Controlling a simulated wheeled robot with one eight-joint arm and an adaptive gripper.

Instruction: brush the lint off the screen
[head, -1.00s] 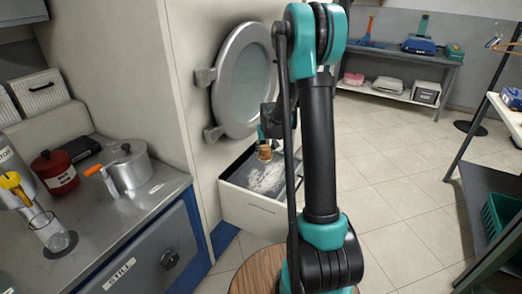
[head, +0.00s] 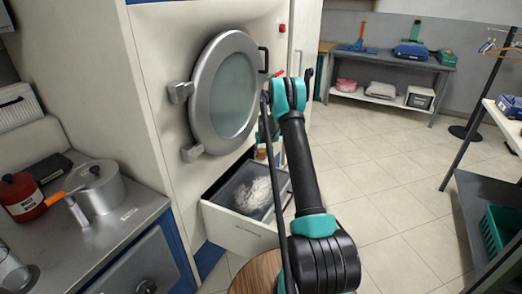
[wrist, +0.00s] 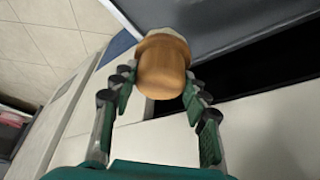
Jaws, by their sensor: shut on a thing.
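The lint screen (head: 233,184) is a grey surface inside an open white drawer (head: 232,227) below a round door. A pale patch of lint (head: 254,194) lies on it. My gripper (wrist: 160,84) is shut on a rounded wooden handle (wrist: 163,66), with a finger on each side. A pale part shows beyond the handle; the rest of the brush is hidden. In the head view the wooden piece (head: 261,154) is small, at the drawer's far side beyond the lint. My arm hides most of the gripper there. I cannot tell whether the brush touches the screen.
The round metal door (head: 224,95) is closed above the drawer. A steel counter (head: 140,218) at left holds a pot (head: 98,190) and a red canister (head: 20,197). A shelf (head: 466,190) with a green basket (head: 500,232) stands at right. Open tiled floor lies between.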

